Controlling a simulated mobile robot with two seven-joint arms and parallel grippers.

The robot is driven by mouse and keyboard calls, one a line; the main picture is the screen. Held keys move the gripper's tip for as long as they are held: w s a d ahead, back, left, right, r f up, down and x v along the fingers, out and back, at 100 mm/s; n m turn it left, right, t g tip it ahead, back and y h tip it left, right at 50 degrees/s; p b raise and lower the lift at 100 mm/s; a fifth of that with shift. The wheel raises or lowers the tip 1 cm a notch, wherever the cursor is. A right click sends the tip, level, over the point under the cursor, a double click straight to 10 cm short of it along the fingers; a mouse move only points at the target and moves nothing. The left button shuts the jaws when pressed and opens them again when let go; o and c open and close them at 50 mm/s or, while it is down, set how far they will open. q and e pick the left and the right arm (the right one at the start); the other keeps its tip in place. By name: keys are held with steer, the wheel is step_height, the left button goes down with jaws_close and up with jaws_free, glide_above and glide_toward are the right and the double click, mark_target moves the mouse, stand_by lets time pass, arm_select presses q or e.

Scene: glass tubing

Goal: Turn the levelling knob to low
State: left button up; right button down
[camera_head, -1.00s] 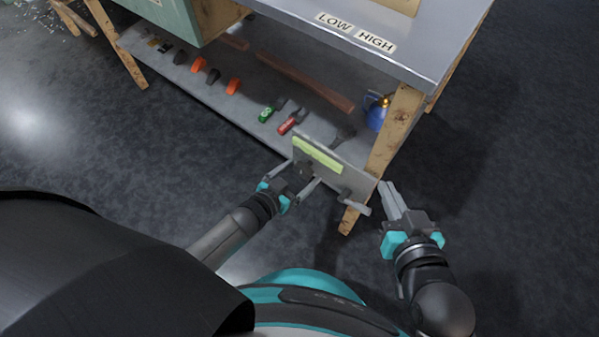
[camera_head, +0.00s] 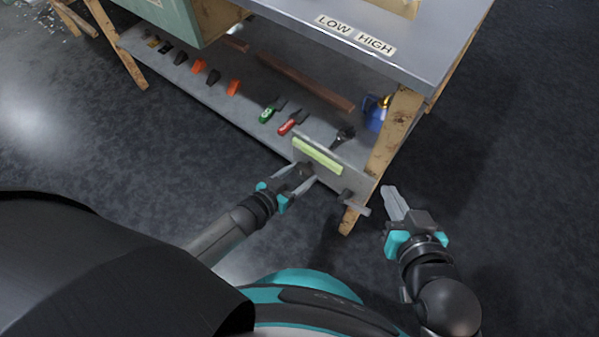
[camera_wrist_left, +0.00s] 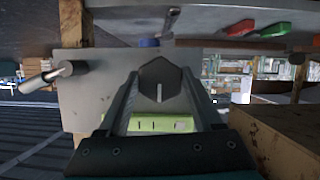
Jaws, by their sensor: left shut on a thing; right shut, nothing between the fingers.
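The dark six-sided levelling knob (camera_wrist_left: 160,84) sits on a grey upright plate (camera_wrist_left: 85,105), with a pale line on its face that runs vertically in the left wrist view. A yellow-green strip (camera_head: 318,155) lies along the plate's upper edge in the head view; its markings are too small to read. My left gripper (camera_head: 307,175) is shut on the knob, one finger on each side, and partly hides it in the head view. My right gripper (camera_head: 390,191) is shut and empty, right of the plate and bench leg.
A grey bar handle (camera_head: 355,204) sticks out of the plate between my grippers. A wooden bench leg (camera_head: 392,130) stands beside the plate. LOW and HIGH labels (camera_head: 355,34) lie on the bench top. The shelf (camera_head: 215,98) holds several tools and a blue container (camera_head: 375,113).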

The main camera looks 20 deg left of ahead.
steer(key=shift+d, duration=0.2)
arm_select(q)
steer(key=o, duration=1.4)
steer(key=shift+c, duration=0.2)
arm_select(e)
steer(key=shift+f, duration=0.1)
arm_select(q)
steer(key=shift+s+a+r, duration=0.1)
arm_select(e)
steer(key=shift+d, duration=0.15)
